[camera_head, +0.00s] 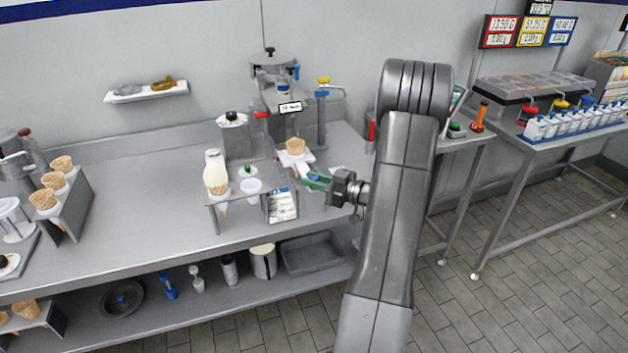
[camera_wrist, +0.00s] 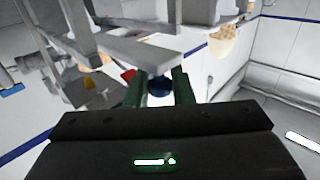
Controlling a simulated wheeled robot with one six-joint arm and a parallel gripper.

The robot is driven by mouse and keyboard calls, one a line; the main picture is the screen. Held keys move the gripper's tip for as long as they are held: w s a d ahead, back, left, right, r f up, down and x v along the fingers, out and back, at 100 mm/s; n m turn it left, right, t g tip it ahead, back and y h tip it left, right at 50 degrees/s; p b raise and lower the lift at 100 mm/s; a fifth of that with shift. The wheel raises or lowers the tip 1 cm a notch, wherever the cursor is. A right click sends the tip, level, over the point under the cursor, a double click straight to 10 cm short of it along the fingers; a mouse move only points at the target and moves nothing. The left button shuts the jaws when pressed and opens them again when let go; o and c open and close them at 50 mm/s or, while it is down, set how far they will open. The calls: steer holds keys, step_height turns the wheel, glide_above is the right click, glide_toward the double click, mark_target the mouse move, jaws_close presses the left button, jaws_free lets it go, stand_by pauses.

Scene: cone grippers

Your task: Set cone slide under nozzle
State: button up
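In the head view, a waffle cone (camera_head: 295,146) stands upright on a white slide plate (camera_head: 308,158) in front of the dispensing machine (camera_head: 300,125). The nozzle itself is too small to make out, so I cannot tell whether the cone is directly below it. My gripper (camera_head: 314,180) is low over the counter, just in front of the slide. In the wrist view, its two green fingers (camera_wrist: 157,92) are apart.
A stand (camera_head: 238,198) holding a filled cone (camera_head: 216,178) and a white cup (camera_head: 251,186) is left of my gripper. A small price card (camera_head: 283,205) stands close by. A rack of cones (camera_head: 62,205) is far left. The counter between is clear.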

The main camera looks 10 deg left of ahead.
mark_target(305, 170)
jaws_close()
steer(key=shift+w+a+f+b, duration=0.3)
steer(key=shift+w+b, duration=0.1)
steer(key=shift+b, duration=0.4)
steer(key=w+a+b, duration=0.1)
steer(key=w+b, duration=0.1)
steer(key=b, duration=0.1)
steer(key=w+a+b, duration=0.2)
steer(key=b, duration=0.1)
steer(key=shift+w+a, duration=0.1)
steer(key=shift+w, duration=0.25)
steer(key=shift+w+a+r+b, duration=0.35)
steer(key=shift+w+b, duration=0.15)
steer(key=shift+w, duration=0.1)
steer(key=o, duration=0.6)
jaws_free()
steer(key=shift+d, duration=0.1)
